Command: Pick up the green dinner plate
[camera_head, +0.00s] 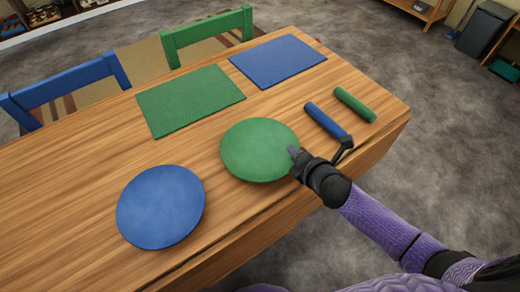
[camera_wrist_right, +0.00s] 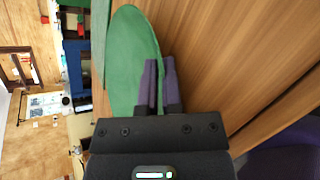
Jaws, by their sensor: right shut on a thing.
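The green dinner plate (camera_head: 258,149) is at the near edge of the wooden table in the head view. My right gripper (camera_head: 297,155) is at the plate's right rim and shut on it. In the right wrist view the green plate (camera_wrist_right: 128,60) is seen beside the two fingers (camera_wrist_right: 159,85), which are close together at its rim. Whether the plate touches the table is hard to tell. My left gripper is not in view.
A blue plate (camera_head: 161,207) lies to the left on the table (camera_head: 60,200). Behind are a green mat (camera_head: 190,100) and a blue mat (camera_head: 278,61). A blue roll (camera_head: 325,120) and a green roll (camera_head: 355,105) lie to the right, close to my gripper. Chairs stand at the far side.

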